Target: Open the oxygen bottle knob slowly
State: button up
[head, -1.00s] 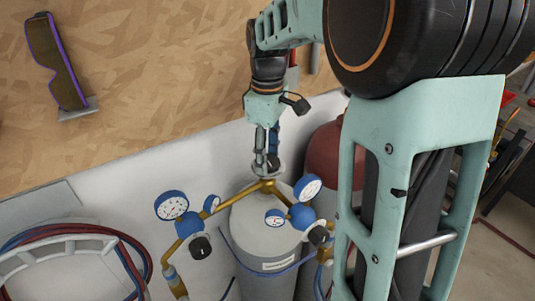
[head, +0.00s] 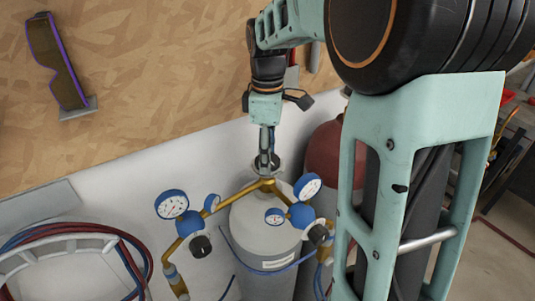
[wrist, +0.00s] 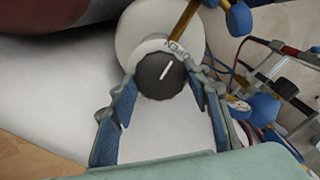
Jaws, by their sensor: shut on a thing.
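The oxygen bottle (head: 262,243) is a light grey cylinder below my gripper (head: 266,158) in the head view. Its knob (wrist: 158,82) is round and black with a white line, beside a ring lettered "OPEN" (wrist: 178,48) in the wrist view. The blue-padded fingers of my gripper (wrist: 163,84) are on opposite sides of the knob and shut on it. The line on the knob tilts up to the right. In the head view the fingers mostly hide the knob.
Brass pipes (head: 243,193) with blue-cased gauges (head: 172,205) branch from the bottle top close to my gripper. A dark red cylinder (head: 324,160) stands to the right. Coiled red and blue hoses (head: 112,232) hang at left. A wooden wall (head: 150,90) is behind.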

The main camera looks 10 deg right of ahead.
jog(key=o, duration=1.2)
jog(key=shift+c, duration=0.2)
notch_tip(320, 180, up, 12)
